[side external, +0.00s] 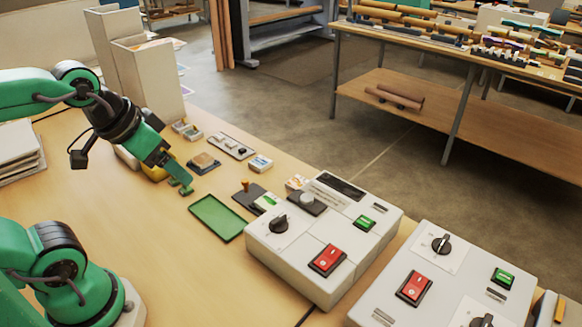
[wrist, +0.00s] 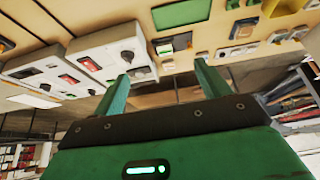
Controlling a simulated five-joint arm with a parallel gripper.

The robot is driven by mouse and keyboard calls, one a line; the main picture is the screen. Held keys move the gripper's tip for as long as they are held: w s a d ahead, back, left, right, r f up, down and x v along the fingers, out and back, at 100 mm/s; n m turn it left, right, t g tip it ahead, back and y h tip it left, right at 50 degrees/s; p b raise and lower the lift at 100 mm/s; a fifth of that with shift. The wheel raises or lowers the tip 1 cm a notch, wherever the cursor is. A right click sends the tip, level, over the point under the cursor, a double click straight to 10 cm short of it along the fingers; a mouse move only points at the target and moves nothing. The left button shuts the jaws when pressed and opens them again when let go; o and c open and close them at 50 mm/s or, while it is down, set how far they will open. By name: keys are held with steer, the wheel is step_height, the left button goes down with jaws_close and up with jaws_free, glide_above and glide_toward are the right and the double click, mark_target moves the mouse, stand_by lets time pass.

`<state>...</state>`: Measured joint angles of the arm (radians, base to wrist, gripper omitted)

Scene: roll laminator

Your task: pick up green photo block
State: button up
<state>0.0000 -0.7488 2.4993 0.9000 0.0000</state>
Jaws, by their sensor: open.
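A small block with a green and white picture face (side external: 267,202), which looks like the green photo block, lies on or against a dark pad (side external: 243,196) beside the grey control box. A green tray (side external: 217,217) lies between my gripper and the control box.
Two grey control boxes (side external: 322,235) (side external: 447,285) with knobs and red and green switches stand at the right. Other small blocks (side external: 260,163), a tan-topped pad (side external: 204,162) and a switch strip (side external: 232,147) lie behind the tray.

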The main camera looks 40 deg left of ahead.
steer(key=shift+w, duration=0.15)
steer(key=g, duration=0.6)
glide_above(267, 202)
step_height(267, 202, down, 15)
steer(key=shift+f, duration=0.45)
steer(key=shift+f, duration=1.3)
steer(key=shift+f, duration=0.1)
